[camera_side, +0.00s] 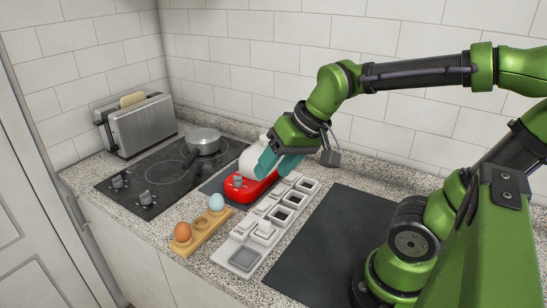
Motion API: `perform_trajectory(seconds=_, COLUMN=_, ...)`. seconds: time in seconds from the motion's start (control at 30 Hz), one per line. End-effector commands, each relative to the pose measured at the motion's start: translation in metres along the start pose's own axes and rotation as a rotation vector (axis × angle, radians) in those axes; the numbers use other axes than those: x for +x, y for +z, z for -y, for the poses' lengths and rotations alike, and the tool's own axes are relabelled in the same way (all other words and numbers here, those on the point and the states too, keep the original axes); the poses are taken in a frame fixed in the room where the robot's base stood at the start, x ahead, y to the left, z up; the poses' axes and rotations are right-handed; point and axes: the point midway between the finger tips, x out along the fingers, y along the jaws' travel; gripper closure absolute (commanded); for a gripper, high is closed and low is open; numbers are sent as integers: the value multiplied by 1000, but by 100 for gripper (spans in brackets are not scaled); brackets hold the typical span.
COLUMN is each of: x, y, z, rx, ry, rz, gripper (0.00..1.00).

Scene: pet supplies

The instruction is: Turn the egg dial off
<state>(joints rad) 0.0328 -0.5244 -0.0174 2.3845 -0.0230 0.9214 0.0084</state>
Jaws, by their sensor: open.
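A red appliance (243,190) with a small grey dial (238,181) on its front sits on the counter, right of the stove. It looks like the egg cooker. A whitish top shows behind my gripper and is partly hidden. My gripper (265,168), with teal fingers, is over the right side of the red appliance, behind and right of the dial. It is open and appears empty. I cannot tell whether the fingers touch the appliance. The dial's exact setting is too small to read.
A wooden egg holder (201,232) with a brown egg (182,232) and a pale blue egg (216,202) stands in front. A white tray (225,250) with several compartments is to its right. A pot (203,140) sits on the black stove (160,172); a toaster (139,125) stands behind. A dark mat (325,250) is bare.

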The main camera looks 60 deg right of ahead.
Motion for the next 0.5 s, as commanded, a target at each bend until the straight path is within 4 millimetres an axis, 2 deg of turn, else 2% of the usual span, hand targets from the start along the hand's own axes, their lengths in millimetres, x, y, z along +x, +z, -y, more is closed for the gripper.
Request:
perform_trajectory(seconds=0.03, x=8, y=-18, z=-1, rx=42, ry=28, rz=32, gripper=47)
perform_trajectory(seconds=0.27, x=42, y=-99, z=-13, rx=342, ry=169, rz=145, gripper=47)
perform_trajectory(seconds=0.5, x=91, y=-176, z=-45, rx=777, ry=380, rz=193, gripper=47)
